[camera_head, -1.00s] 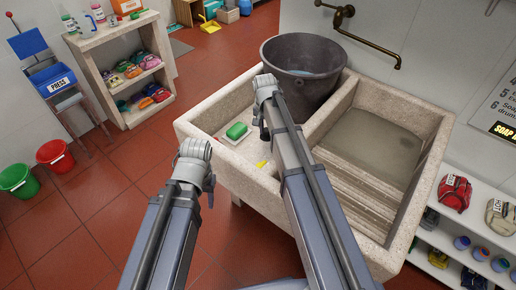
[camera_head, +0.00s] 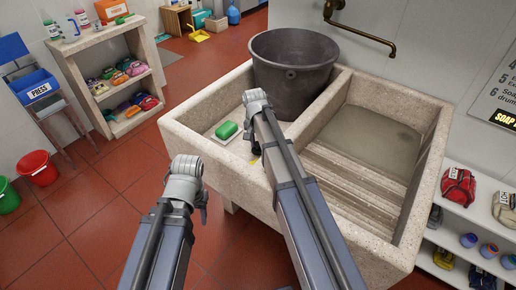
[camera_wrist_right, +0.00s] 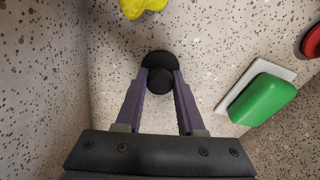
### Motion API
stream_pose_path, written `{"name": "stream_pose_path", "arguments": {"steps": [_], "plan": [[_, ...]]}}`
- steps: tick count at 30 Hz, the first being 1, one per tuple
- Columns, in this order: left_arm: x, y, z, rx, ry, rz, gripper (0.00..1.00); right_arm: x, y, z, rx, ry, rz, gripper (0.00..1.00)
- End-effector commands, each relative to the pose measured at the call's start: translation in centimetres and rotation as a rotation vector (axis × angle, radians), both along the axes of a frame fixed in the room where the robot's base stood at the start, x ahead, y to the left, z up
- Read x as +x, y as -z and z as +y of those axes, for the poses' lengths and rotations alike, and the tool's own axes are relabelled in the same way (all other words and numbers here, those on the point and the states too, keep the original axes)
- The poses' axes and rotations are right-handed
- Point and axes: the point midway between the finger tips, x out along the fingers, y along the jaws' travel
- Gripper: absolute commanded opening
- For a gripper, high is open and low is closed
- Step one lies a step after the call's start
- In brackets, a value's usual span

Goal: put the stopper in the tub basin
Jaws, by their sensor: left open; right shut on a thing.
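The black stopper (camera_wrist_right: 160,78), a dark round piece with a knob, sits between the fingers of my right gripper (camera_wrist_right: 161,74) in the wrist view. The right gripper is shut on it, over the speckled stone; I cannot tell if the stopper touches the stone. In the head view, my right gripper (camera_head: 257,102) is over the left compartment of the stone tub (camera_head: 178,137), and its arm hides the stopper. The right compartment (camera_head: 370,140) holds murky water and a ridged washboard slope. My left gripper (camera_head: 187,180) is open outside the tub, at its front left; its fingertips are mostly hidden.
A grey bucket (camera_head: 292,75) stands in the back of the left compartment. A green soap (camera_head: 226,131) lies on a white dish left of my right gripper. The wrist view shows a yellow item (camera_wrist_right: 142,6) and a red item (camera_wrist_right: 313,42). Shelves (camera_head: 118,85) stand left.

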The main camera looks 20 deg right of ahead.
Motion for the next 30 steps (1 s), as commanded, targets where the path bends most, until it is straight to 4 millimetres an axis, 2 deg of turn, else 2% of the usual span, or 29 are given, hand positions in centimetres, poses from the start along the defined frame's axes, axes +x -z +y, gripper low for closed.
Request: {"name": "stream_pose_path", "arguments": {"steps": [10,11,18,30], "plan": [[0.0,0.33,0.0,0.0,0.0,0.0,0.5,0.0,0.33,0.0,0.0,0.0,0.0,0.0],[0.0,0.3,0.0,0.0,0.0,0.0,0.5,0.0,0.3,0.0,0.0,0.0,0.0,0.39],[0.0,0.19,0.0,0.0,0.0,0.0,0.5,0.0,0.19,0.0,0.0,0.0,0.0,0.66],[0.0,-0.13,0.0,0.0,0.0,0.0,0.5,0.0,-0.13,0.0,0.0,0.0,0.0,0.68]]}}
